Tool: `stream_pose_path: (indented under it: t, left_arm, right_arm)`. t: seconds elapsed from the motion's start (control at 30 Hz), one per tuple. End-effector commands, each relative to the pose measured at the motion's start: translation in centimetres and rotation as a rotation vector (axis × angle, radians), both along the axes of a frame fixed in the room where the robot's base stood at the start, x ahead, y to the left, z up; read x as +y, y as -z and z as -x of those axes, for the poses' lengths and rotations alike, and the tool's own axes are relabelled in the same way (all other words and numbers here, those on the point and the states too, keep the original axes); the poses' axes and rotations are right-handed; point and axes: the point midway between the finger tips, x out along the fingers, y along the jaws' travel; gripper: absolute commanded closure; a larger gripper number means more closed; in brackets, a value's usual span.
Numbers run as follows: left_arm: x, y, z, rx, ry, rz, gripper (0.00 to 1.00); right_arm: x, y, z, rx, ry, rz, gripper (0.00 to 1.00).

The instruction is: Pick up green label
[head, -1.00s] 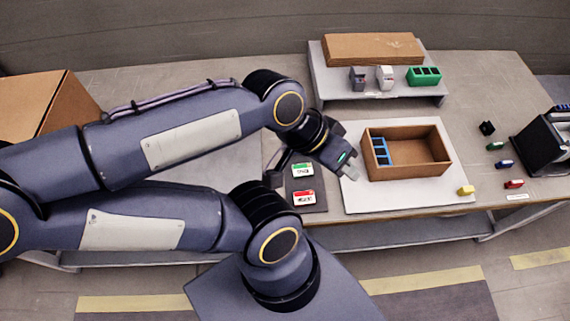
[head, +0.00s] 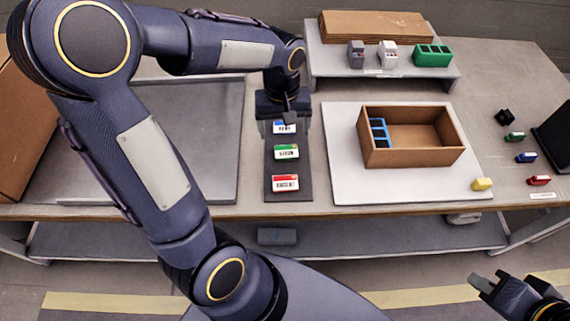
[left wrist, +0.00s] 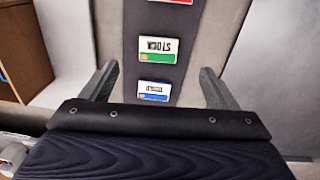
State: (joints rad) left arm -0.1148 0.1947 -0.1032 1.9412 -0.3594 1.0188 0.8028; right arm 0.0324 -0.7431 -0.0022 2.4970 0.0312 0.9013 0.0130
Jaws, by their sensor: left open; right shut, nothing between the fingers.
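The green label (head: 286,152) lies in the middle of a dark strip (head: 288,188), between a blue label (head: 284,128) at the far end and a red label (head: 286,183) at the near end. My left gripper (head: 287,115) is over the far end of the strip, by the blue label. In the left wrist view the open fingers (left wrist: 158,82) stand on either side of the strip, with the green label (left wrist: 158,50) and blue label (left wrist: 153,90) between them in the picture and nothing held. My right gripper (head: 492,281) is shut and empty at the lower right, away from the table.
A brown box (head: 372,158) with a blue divided insert (head: 379,131) stands on a white board (head: 345,185) right of the strip. A raised shelf (head: 335,73) behind holds small containers. Several small coloured blocks lie at the right. A large cardboard box (head: 22,130) stands at the far left.

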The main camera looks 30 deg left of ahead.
Motion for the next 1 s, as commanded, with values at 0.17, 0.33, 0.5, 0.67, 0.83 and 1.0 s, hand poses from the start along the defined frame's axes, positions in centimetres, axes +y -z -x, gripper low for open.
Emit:
stream_pose_path:
  t: [0.17, 0.33, 0.5, 0.67, 0.83, 1.0]
  left_arm:
    - [0.0, 2.7, -1.0, 0.025, -0.025, -0.028, 0.18]
    - [0.0, 4.5, -0.9, 0.026, -0.025, -0.028, 0.18]
    - [0.2, 6.9, -1.1, 0.027, -0.025, -0.027, 0.18]
    - [0.2, 9.0, -1.1, 0.025, -0.023, -0.026, 0.18]
    - [0.2, 9.4, -1.2, 0.021, -0.023, -0.026, 0.18]
    - [0.2, 9.4, -1.2, 0.021, -0.023, -0.026, 0.23]
  right_arm:
    - [0.0, 1.0, 0.0, -0.001, 0.000, 0.000, 1.00]
    - [0.0, 1.0, 0.0, -0.001, 0.000, 0.000, 1.00]
    - [0.0, 1.2, 0.0, -0.001, 0.000, 0.000, 1.00]
    - [0.0, 1.3, 0.0, -0.001, 0.000, 0.000, 1.00]
    - [0.0, 1.3, 0.0, 0.000, 0.000, 0.000, 1.00]
    - [0.0, 1.3, 0.0, 0.000, 0.000, 0.000, 1.00]
